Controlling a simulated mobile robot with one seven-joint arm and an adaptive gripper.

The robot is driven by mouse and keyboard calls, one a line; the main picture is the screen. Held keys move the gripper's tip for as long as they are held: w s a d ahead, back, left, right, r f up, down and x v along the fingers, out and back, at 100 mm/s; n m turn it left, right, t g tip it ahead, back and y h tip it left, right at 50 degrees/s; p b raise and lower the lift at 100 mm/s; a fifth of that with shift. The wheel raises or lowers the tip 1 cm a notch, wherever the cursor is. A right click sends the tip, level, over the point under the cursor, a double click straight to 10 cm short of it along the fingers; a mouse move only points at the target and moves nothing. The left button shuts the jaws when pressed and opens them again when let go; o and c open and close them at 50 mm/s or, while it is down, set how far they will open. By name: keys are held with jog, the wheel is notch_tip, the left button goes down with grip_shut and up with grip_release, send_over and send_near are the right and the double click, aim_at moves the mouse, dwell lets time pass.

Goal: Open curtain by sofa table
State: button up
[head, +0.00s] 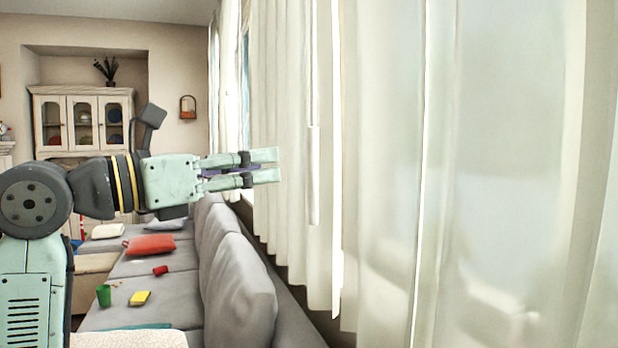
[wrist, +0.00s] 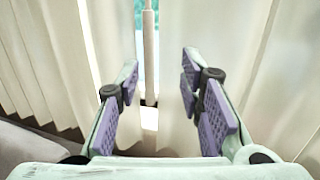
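Long cream curtains (head: 380,180) hang along the window on the right in the head view. A thin white pull rod (head: 314,175) hangs in front of them. In the wrist view the rod (wrist: 149,55) hangs upright at a narrow gap between curtain panels (wrist: 205,30), its lower end showing between my fingers. My gripper (head: 279,166) reaches right toward the curtains, its tips a little left of the rod in the head view. In the wrist view my gripper (wrist: 160,62) is open, purple pads apart, with nothing held. The depth from tips to rod is hard to judge.
A grey sofa (head: 235,275) runs below my arm, its backrest close to the curtains. A red cushion (head: 150,245), a green cup (head: 104,295) and a yellow item (head: 140,298) lie on its seat. A white cabinet (head: 83,122) stands at the back.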

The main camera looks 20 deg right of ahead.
aim_at(309, 169)
jog(key=shift+t+y, duration=0.3)
jog(key=shift+y, duration=0.3)
jog(key=p+x, duration=0.1)
jog(key=x, duration=0.7)
jog(key=w+f+p+x, duration=0.1)
jog(key=x, duration=0.3)
jog(key=shift+a+f+p, duration=0.1)
jog(key=shift+a+p, duration=0.15)
jog(key=shift+p, duration=0.05)
grip_shut()
